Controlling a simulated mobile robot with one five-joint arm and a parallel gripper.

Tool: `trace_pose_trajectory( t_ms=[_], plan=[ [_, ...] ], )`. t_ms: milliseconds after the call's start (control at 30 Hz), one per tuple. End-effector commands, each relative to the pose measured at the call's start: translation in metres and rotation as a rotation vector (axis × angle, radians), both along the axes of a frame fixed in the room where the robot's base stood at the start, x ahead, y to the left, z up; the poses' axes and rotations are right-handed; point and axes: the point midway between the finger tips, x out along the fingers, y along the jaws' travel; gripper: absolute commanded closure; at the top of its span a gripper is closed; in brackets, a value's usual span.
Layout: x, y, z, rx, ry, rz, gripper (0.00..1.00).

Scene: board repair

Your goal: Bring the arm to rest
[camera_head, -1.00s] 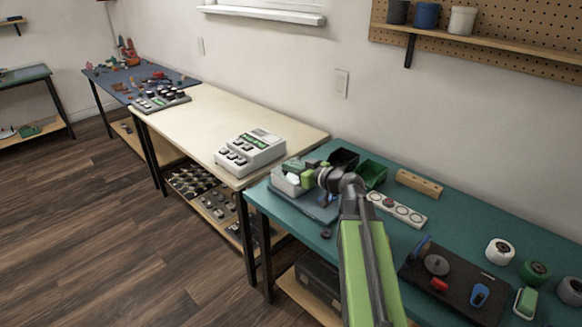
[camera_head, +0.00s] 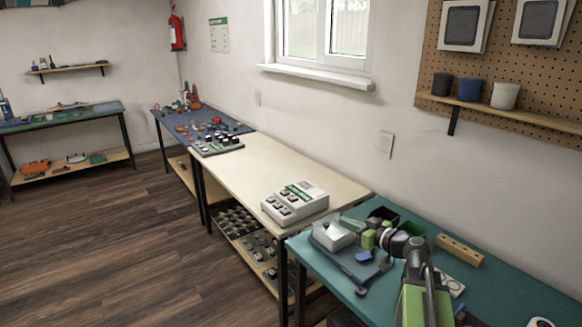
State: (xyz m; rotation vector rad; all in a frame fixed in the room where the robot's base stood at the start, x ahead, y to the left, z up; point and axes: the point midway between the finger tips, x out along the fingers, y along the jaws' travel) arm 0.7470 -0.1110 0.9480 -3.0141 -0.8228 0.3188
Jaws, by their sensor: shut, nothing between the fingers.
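My green and dark grey arm reaches up from the bottom right over the teal bench (camera_head: 323,281). My gripper (camera_head: 366,239) is at its far end, small in the picture, shut and empty. It is above or beside a white box (camera_head: 332,235) and a grey flat piece (camera_head: 350,263) on the bench. The fingertips are partly lost among these items, and I cannot tell if they touch anything.
A dark and a green bin (camera_head: 383,216) stand behind my gripper. A wooden block (camera_head: 459,250) lies right of the arm. A white device with buttons (camera_head: 296,203) stands on the cream table (camera_head: 255,161). The floor (camera_head: 130,235) at left is clear.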

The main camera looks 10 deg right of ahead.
Motion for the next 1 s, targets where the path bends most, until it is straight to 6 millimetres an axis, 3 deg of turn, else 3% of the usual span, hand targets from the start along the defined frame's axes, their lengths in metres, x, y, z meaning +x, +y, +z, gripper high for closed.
trace_pose_trajectory(
  t_ms=[100,167,300,367,433,533,633,733,833,1000],
  plan=[
    [0.006,0.056,0.029,-0.002,0.001,0.079,1.00],
    [0.005,0.092,0.036,-0.043,0.017,0.136,1.00],
    [-0.021,0.173,0.019,-0.193,0.170,0.299,1.00],
    [-0.043,0.200,0.002,-0.258,0.306,0.354,1.00],
    [-0.070,0.214,-0.021,-0.331,0.496,0.366,1.00],
    [-0.112,0.200,-0.054,-0.440,0.811,0.257,1.00],
    [-0.146,0.149,-0.080,-0.499,1.093,-0.011,1.00],
    [-0.166,0.115,-0.086,-0.490,1.250,-0.253,1.00],
    [-0.174,0.108,-0.086,-0.437,1.316,-0.372,1.00],
    [-0.174,0.112,-0.086,-0.408,1.328,-0.406,1.00]
  ],
)
